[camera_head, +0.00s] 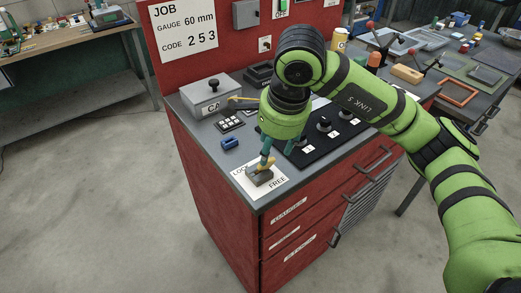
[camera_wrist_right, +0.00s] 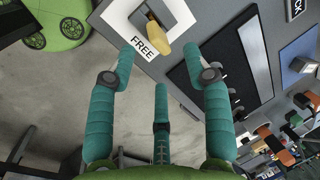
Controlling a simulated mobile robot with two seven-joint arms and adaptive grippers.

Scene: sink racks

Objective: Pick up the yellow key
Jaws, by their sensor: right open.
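A yellow, rounded piece (camera_wrist_right: 158,40) stands on a small grey block (camera_head: 258,177) on the white LOCK/FREE card (camera_head: 277,184), at the bench's front corner. I cannot tell whether this piece is the key or a handle. A thin yellow bar (camera_head: 243,98) also shows beside the grey lidded box (camera_head: 210,95). My right gripper (camera_head: 266,157) reaches down over the card. In the right wrist view its teal fingers (camera_wrist_right: 165,68) are spread and empty, with the yellow piece just beyond them. In the head view the fingers partly hide the piece. My left gripper is not in view.
A blue block (camera_head: 230,142) and a small keypad (camera_head: 229,124) lie left of the gripper. A black panel with knobs (camera_head: 322,136) is on its right. The bench edge is close in front. A side table with tools (camera_head: 455,80) stands at the right.

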